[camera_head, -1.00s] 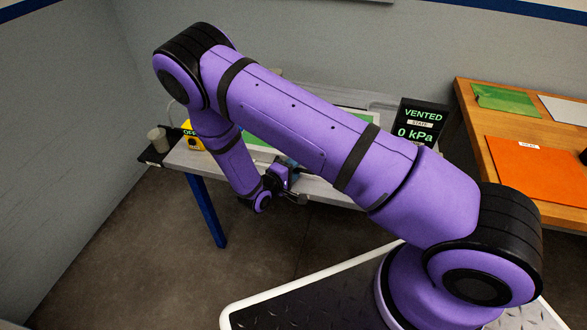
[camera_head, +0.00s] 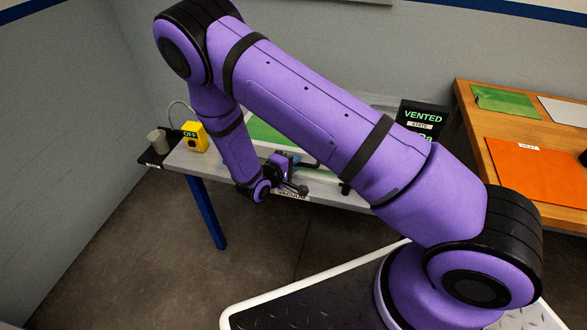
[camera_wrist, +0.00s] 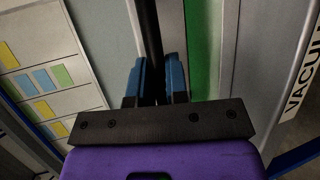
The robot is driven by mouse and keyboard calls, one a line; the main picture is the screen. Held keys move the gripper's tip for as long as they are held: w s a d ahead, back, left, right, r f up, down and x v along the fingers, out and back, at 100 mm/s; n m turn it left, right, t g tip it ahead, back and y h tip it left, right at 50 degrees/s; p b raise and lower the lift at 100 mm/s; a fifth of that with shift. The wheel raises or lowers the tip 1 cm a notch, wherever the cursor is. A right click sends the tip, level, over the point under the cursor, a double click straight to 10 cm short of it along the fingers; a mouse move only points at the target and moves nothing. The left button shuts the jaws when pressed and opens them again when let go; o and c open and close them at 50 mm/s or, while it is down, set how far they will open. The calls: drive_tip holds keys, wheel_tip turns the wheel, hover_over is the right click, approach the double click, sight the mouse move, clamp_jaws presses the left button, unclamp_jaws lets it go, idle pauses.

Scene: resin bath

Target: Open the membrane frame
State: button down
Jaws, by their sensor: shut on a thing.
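My gripper (camera_wrist: 155,85) has blue fingers shut on a black bar (camera_wrist: 149,30), which looks like the handle of the membrane frame, in the wrist view. In the head view my gripper (camera_head: 292,172) is at the front edge of the grey table, low beneath my arm. A green sheet (camera_head: 268,132) lies on the table behind it. It shows as a green strip (camera_wrist: 203,45) beside the bar in the wrist view. My arm hides most of the frame, so I cannot tell how far it is raised.
A yellow box marked OFF (camera_head: 195,137) and a grey cup (camera_head: 158,141) stand at the left. A black display reading VENTED (camera_head: 423,116) is behind my arm. A wooden table (camera_head: 470,110) with an orange sheet (camera_head: 535,170) is at the right. The floor at front left is clear.

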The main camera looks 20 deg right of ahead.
drive_tip(key=w+d+r+n+g+y, duration=0.1)
drive_tip(key=w+d+r+g+y, duration=0.15)
drive_tip(key=r, duration=0.75)
drive_tip(key=w+d+r+n+g+y, duration=0.1)
drive_tip(key=w+d+r+g+y, duration=0.2)
drive_tip(key=r, duration=0.6)
drive_tip(key=w+d+r, duration=0.4)
drive_tip(key=w+r, duration=0.1)
drive_tip(key=w, duration=0.2)
drive_tip(key=w+d+r+g, duration=0.1)
drive_tip(key=w+d+r, duration=0.4)
drive_tip(key=w+r, duration=0.1)
drive_tip(key=shift+w+r, duration=0.2)
drive_tip(key=shift+w, duration=0.45)
drive_tip(key=shift+y, duration=0.25)
drive_tip(key=c, duration=1.1)
unclamp_jaws()
drive_tip(key=shift+c, duration=0.2)
